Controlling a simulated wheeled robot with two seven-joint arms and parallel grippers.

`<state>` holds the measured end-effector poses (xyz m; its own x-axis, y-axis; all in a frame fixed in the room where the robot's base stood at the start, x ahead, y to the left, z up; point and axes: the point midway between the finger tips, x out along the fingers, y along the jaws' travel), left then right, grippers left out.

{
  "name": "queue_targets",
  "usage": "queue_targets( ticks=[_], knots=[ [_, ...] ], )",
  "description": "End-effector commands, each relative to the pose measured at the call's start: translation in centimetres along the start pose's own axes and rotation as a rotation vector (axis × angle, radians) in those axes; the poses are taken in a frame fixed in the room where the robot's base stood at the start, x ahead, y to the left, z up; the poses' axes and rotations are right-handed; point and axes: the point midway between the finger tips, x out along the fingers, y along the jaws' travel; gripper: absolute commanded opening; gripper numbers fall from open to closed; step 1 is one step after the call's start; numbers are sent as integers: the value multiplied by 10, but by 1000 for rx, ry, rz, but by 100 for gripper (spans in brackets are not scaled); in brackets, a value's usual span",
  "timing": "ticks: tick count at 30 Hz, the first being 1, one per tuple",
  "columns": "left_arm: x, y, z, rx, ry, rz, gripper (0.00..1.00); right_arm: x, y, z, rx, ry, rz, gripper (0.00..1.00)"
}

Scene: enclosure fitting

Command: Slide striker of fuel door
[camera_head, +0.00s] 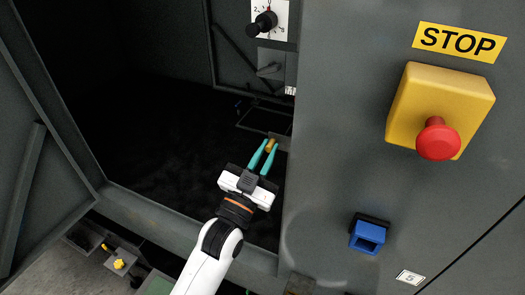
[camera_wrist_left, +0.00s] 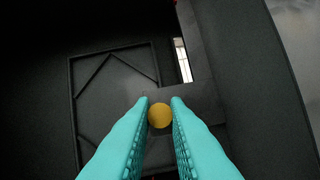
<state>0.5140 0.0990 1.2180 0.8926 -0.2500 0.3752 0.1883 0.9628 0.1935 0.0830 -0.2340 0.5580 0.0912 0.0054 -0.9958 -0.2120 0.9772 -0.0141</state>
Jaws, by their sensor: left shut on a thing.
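My left gripper (camera_head: 268,153) reaches into the dark open enclosure from below in the head view. Its teal fingers are shut on a small yellow-gold knob (camera_head: 271,146), which I take to be the striker's knob. In the left wrist view the round yellow end of the knob (camera_wrist_left: 160,115) sits between the two fingertips (camera_wrist_left: 160,104). A dark grey plate (camera_wrist_left: 190,103) lies right behind the knob. What the knob is fixed to is partly hidden by the fingers. My right gripper is not in view.
The grey front panel to the right carries a yellow box with a red stop button (camera_head: 437,138) and a blue fitting (camera_head: 368,235). A black rotary knob (camera_head: 262,23) is above the gripper. An open grey door (camera_head: 35,140) stands at the left. The enclosure's middle is dark.

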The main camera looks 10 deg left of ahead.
Motion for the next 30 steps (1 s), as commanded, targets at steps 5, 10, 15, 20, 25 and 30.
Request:
queue_targets(
  ticks=[5,10,15,20,25,30],
  knots=[
    [0,0,0,1,0,-1,29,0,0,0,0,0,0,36],
    [0,0,0,2,0,0,36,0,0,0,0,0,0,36],
    [-1,0,0,2,0,0,36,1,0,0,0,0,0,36],
    [-18,0,-4,2,2,-1,36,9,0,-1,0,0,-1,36],
    [-54,-1,-6,2,3,-1,36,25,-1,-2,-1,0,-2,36],
    [-90,-1,-5,2,3,-1,36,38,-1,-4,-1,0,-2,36]
  ],
)
